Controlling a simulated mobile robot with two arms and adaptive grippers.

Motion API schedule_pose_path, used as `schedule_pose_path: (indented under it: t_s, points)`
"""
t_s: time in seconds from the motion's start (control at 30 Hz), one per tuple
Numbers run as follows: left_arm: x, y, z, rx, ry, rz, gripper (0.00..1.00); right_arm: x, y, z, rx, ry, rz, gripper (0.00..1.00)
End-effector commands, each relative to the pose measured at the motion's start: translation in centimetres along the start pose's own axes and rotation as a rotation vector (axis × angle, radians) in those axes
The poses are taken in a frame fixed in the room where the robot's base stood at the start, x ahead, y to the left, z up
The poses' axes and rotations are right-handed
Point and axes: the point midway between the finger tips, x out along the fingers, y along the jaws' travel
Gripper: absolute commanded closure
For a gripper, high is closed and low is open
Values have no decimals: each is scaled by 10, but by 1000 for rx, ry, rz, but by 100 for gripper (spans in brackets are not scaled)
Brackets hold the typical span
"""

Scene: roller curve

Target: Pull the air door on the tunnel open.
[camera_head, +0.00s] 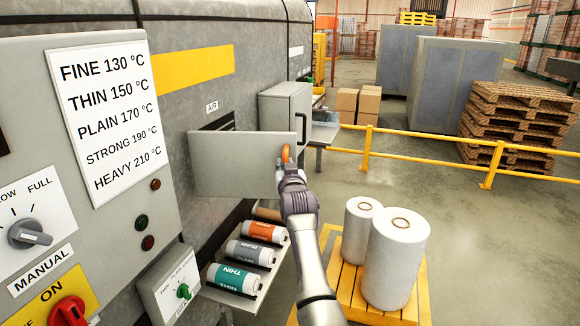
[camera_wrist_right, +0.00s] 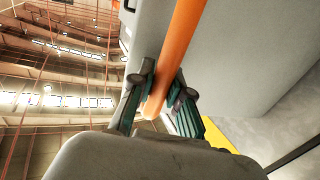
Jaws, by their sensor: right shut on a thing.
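The air door (camera_head: 238,163) is a flat grey panel on the tunnel side (camera_head: 250,85), below a small "AIR" label (camera_head: 212,107). It stands swung out from the tunnel wall, with a dark gap showing along its upper left edge. Its orange handle (camera_head: 286,153) is at the right end of the panel. My right gripper (camera_head: 287,168) is at that handle. In the right wrist view, the fingers of the right gripper (camera_wrist_right: 160,100) are closed on the orange handle (camera_wrist_right: 172,60), one on each side, with the grey door face (camera_wrist_right: 245,55) behind. My left gripper is not in view.
A grey box (camera_head: 285,110) sits just behind the door. A shelf with rolls (camera_head: 237,277) labelled THIN, PLAIN and STRONG lies below it. White rolls (camera_head: 395,260) stand on a yellow pallet (camera_head: 350,295) right of my arm. A yellow railing (camera_head: 430,158) crosses behind.

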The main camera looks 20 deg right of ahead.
Motion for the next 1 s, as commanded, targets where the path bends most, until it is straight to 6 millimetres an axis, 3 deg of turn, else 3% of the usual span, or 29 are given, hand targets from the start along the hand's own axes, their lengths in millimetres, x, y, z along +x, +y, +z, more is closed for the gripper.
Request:
schedule_pose_path:
  t_s: [0.2, 0.37, 0.4, 0.53, 0.83, 1.0]
  points:
    - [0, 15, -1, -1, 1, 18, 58, 0, 0, -3, -3, 7, 3, 100]
    - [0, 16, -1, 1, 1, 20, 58, 0, 0, -3, -3, 7, 3, 100]
    - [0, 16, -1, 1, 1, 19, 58, 0, 0, -3, -3, 7, 3, 78]
    - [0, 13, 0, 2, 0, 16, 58, 0, 0, -2, -2, 6, 2, 57]
    - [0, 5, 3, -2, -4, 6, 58, 0, -1, -2, -1, 4, 1, 57]
    - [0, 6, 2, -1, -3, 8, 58, 0, 0, -20, 0, 7, 1, 57]
